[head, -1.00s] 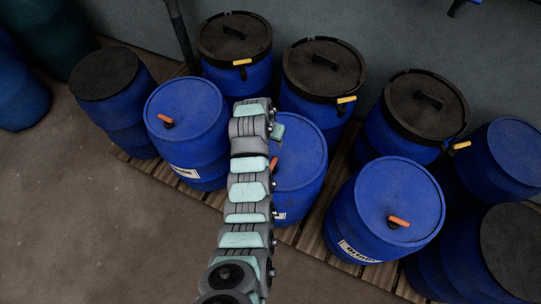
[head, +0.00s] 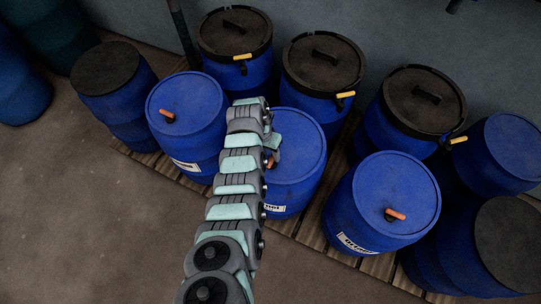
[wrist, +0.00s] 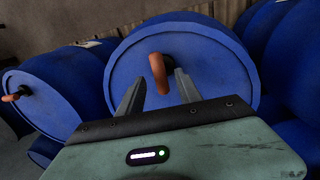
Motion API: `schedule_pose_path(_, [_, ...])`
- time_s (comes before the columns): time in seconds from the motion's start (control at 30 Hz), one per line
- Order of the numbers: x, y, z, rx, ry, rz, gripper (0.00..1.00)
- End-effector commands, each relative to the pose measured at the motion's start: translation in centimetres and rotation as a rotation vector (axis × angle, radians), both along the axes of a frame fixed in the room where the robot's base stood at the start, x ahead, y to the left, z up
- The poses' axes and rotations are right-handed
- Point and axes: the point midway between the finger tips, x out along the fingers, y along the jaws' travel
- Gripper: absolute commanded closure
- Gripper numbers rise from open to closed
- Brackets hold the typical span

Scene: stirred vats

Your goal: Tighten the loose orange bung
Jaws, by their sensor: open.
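Three blue drums with closed blue tops carry orange bungs. The left bung (head: 167,117) and right bung (head: 396,215) sit on their lids in the head view. The middle drum (head: 305,150) has an orange bung (wrist: 158,70), seen from close up in the wrist view with its handle rising from a dark seat. My gripper (wrist: 160,88) is open, with one finger on each side of this bung in the picture; I see no clear contact. In the head view my arm partly hides the middle drum and its bung. I cannot tell which bung is loose.
Three drums with black lids and yellow-handled clamps (head: 345,95) stand behind. A black-topped drum (head: 106,70) is at the left, and more drums crowd the right. The wooden pallet (head: 345,262) lies beneath. Bare floor (head: 90,210) is free at front left.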

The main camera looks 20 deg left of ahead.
Motion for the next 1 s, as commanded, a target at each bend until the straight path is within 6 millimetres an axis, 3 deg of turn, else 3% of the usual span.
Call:
schedule_pose_path(0.2, [-0.1,-0.3,-1.5,0.000,0.002,0.000,0.59])
schedule_pose_path(0.6, [-0.1,-0.4,-1.8,0.000,0.000,0.001,0.59])
schedule_pose_path(1.0, [-0.1,-0.4,-1.8,0.000,0.000,0.001,0.90])
